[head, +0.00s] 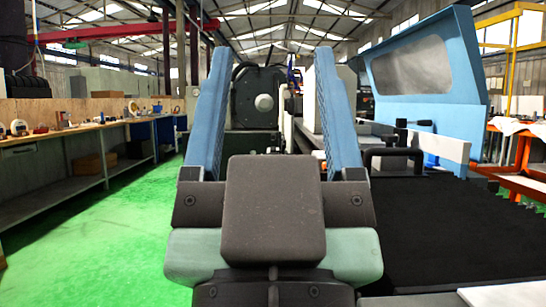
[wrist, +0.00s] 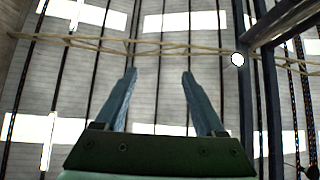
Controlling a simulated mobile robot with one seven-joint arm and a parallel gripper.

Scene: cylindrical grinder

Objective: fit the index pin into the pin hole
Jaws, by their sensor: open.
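My gripper (head: 271,52) is in the middle of the head view, its two blue fingers pointing up and standing wide apart with nothing between them. In the wrist view my gripper (wrist: 159,74) is also open and empty, facing the building's wall or roof with bright windows. Beyond the fingers, the head view shows a dark machine part (head: 243,98) with a pale round centre. I cannot make out the index pin or the pin hole in either view; my gripper covers part of the machine.
A blue machine guard (head: 463,75) with a window stands at the right. Below it are a black handle (head: 393,155) and a wide black surface (head: 460,225). A long workbench (head: 75,128) with small items runs along the left. The green floor (head: 110,235) between is clear.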

